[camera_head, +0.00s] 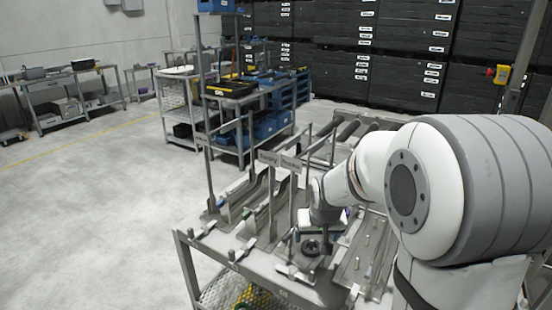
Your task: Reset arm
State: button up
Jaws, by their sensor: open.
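My white and grey arm reaches in from the right side of the head view and points down over a grey metal cart (207,250). My gripper (312,243) is at the end of it, low over the front middle of the cart. It is small and partly merged with the dark metal parts around it, and its fingertips are hard to make out. It is open, and I see nothing held in it. I cannot tell whether it touches the cart's fixtures.
Metal channels (232,205) and upright posts (251,150) stand close around my gripper. A flat plate with pegs (362,250) lies to its right. Behind are a tool cart (235,88), blue bins (270,125) and dark stacked crates (400,45). The floor (90,220) at left is clear.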

jog(key=s+r+g, duration=0.1)
jog(key=s+r, duration=0.2)
jog(key=s, duration=0.8)
jog(key=s+r, duration=0.3)
jog(key=s, duration=0.9)
jog(key=shift+s+a+n+g, duration=0.2)
jog(key=shift+n+g, duration=0.1)
jog(key=shift+g, duration=0.1)
jog(key=shift+w, duration=0.1)
